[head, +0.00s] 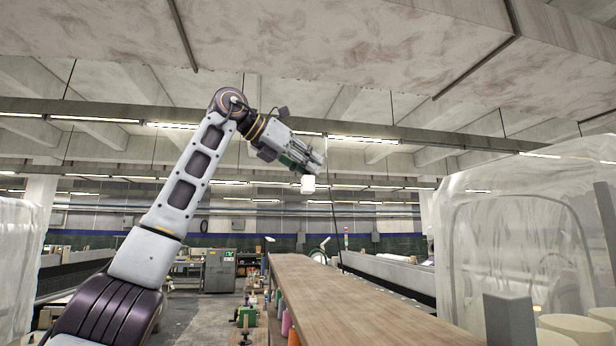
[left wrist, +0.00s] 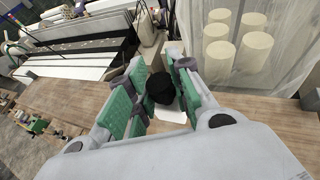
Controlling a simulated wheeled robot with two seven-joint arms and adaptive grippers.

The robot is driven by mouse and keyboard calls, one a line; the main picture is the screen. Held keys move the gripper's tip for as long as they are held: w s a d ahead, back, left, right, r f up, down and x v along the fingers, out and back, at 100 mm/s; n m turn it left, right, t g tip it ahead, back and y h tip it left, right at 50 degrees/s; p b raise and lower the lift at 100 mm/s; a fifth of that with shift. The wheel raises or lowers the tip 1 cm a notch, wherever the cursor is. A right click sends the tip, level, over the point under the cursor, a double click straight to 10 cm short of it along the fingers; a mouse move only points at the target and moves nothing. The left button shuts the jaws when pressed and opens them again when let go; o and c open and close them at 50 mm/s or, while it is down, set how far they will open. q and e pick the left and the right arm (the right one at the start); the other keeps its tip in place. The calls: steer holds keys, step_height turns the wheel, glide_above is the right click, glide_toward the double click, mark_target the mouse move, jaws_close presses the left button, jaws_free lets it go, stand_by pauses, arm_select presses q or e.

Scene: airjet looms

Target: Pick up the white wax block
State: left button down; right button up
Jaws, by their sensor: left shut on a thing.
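A small white wax block (head: 308,184) shows at the fingertips of my left gripper (head: 308,170) in the head view. My left gripper is shut on it and holds it up in the air, well above the wooden tabletop (head: 350,300). In the left wrist view, the green-padded fingers of the left gripper (left wrist: 158,84) stand on both sides of a black rounded thing (left wrist: 160,88). White surfaces of the block (left wrist: 172,112) show beside the black thing, partly hidden by it and the fingers. My right gripper is in neither view.
Several cream cylinders (left wrist: 252,52) stand behind a clear sheet at the right. A grey block (head: 509,318) stands near the table's right side. Colored cones (head: 286,322) and a green machine (head: 245,317) are left of the table. The visible tabletop is mostly clear.

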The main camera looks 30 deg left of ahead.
arm_select(q)
steer(key=shift+r, duration=2.2)
steer(key=shift+r, duration=0.1)
steer(key=shift+a, duration=0.1)
